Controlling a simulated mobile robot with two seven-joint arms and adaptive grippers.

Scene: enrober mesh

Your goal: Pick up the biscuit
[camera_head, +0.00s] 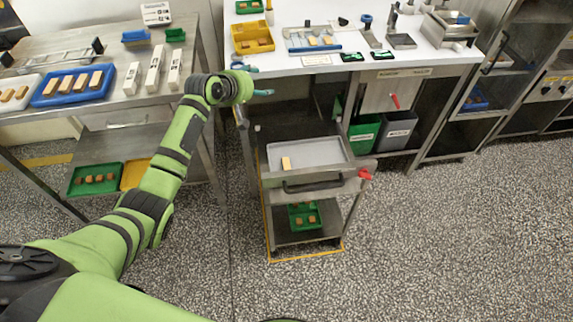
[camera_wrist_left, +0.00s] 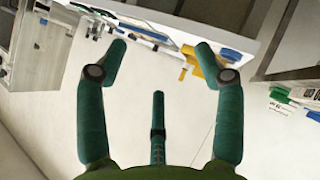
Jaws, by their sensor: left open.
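A single tan biscuit (camera_head: 286,163) lies on the grey tray (camera_head: 322,151) on top of the metal cart. More biscuit-like bars (camera_head: 67,84) lie in a blue tray (camera_head: 38,99) on the left table. My left gripper (camera_head: 256,80) is at the front edge of the white table, above and behind the cart, apart from the single biscuit. In the left wrist view its green fingers (camera_wrist_left: 161,55) are spread wide with nothing between them. No biscuit can be made out in that view. My right gripper is not in view.
The cart's handle (camera_head: 313,185) faces me, and a green tray of small brown pieces (camera_head: 304,215) is on its lower shelf. The white table (camera_head: 290,68) holds a yellow bin (camera_head: 252,45) and several tools. The speckled floor to the right is clear.

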